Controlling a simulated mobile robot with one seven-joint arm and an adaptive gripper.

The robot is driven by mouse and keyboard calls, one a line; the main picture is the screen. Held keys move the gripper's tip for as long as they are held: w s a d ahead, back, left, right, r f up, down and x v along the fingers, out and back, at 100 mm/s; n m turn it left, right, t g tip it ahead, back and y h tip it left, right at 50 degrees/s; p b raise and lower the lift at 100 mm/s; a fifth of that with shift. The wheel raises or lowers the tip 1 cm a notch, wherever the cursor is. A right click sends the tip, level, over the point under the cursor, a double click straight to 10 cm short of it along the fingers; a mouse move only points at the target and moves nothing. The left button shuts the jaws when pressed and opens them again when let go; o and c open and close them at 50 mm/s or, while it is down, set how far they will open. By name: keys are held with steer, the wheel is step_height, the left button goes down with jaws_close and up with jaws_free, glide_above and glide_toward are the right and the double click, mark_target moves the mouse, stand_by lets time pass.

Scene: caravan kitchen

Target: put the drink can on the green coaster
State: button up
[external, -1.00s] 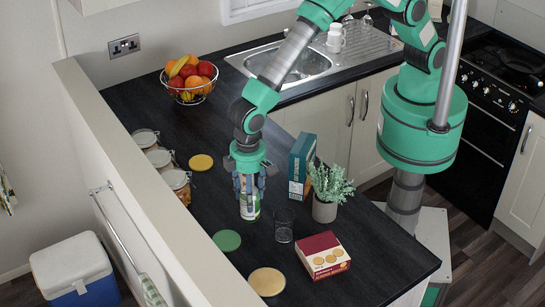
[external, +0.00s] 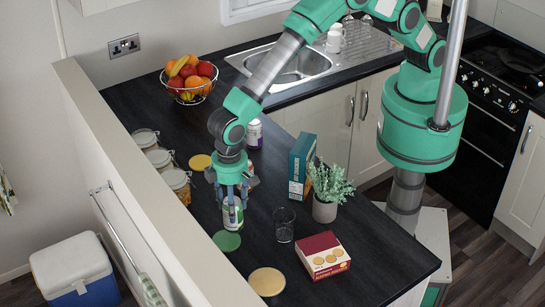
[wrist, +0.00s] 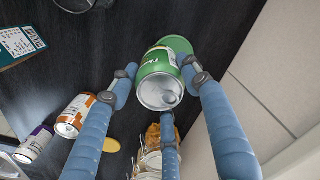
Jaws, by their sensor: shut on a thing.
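A green and white drink can (external: 232,217) is held upright in my gripper (external: 231,197). In the wrist view the same can (wrist: 160,85) sits between the blue fingers, its silver top facing the camera. The green coaster (external: 227,242) lies flat on the dark counter. In the external view the can is just behind the coaster, its lower end near the coaster's far edge. In the wrist view the coaster (wrist: 179,45) shows partly behind the can. I cannot tell how high the can's base is above the counter.
A clear glass (external: 284,226), a red box (external: 322,255) and a potted plant (external: 326,192) stand to the right. Yellow (external: 200,162) and tan (external: 267,281) coasters lie on the counter. Jars (external: 178,183) line the left wall. Purple (wrist: 35,144) and orange (wrist: 75,115) cans stand farther back.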

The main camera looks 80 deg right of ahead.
steer(key=shift+f, duration=1.7)
steer(key=shift+f, duration=0.1)
steer(key=o, duration=1.4)
step_height(320, 180, up, 12)
steer(key=shift+r, duration=0.15)
steer(key=shift+d, duration=0.1)
